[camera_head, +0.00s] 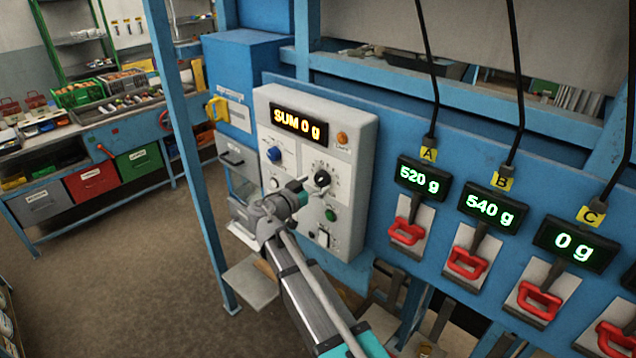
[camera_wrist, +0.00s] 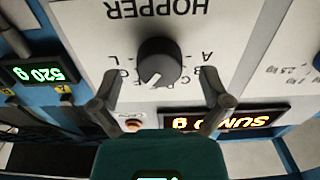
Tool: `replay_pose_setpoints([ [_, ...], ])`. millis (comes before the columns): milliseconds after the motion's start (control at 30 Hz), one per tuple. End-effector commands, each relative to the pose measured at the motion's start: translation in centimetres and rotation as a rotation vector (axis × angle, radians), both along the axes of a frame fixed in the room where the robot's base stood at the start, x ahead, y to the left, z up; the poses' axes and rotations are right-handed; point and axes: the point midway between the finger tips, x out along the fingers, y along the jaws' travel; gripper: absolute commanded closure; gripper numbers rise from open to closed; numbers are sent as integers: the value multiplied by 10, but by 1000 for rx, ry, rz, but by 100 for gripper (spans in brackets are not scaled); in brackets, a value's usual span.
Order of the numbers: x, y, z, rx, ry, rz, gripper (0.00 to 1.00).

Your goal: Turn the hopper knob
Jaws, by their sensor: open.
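The hopper knob (camera_head: 321,178) is a round black knob on the light grey control panel (camera_head: 356,150). It also shows in the wrist view (camera_wrist: 158,60), upside down, under the word HOPPER, with letters around it and a white pointer mark on its face. My gripper (camera_head: 302,188) is in front of the panel, close to the knob. In the wrist view my gripper (camera_wrist: 160,76) is open, one finger on each side of the knob with gaps to both. I cannot tell whether the fingertips touch the panel.
The panel also has a SUM display (camera_head: 299,124) reading 0 g, a blue knob (camera_head: 274,154), an orange button (camera_head: 342,138) and a green button (camera_head: 331,215). Scale displays read 520 g (camera_head: 420,179), 540 g (camera_head: 494,208) and 0 g (camera_head: 574,245), above red handles (camera_head: 407,232). A blue post (camera_head: 188,150) stands at left.

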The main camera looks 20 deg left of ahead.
Motion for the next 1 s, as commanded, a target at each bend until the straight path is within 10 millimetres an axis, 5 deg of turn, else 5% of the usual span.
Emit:
replay_pose_setpoints([
  [467,9,-4,0,0,0,-1,3],
  [900,9,-5,0,0,0,-1,83],
  [1000,9,-5,0,-1,0,-1,86],
])
